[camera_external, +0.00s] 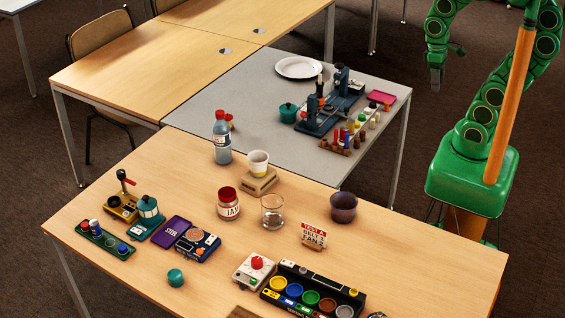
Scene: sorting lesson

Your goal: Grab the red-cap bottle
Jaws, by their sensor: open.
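The red-cap bottle (222,143) stands upright near the back edge of the front wooden table, left of centre. It is clear and bluish with a dark label band and a red cap. My gripper (436,84) hangs at the upper right, pointing down, beyond the right side of the grey table and far from the bottle. It is small in this view; it is open, and I see nothing held in it.
A grey table (225,92) behind holds a plate (299,68) and apparatus. Front-table devices crowd the left and front.

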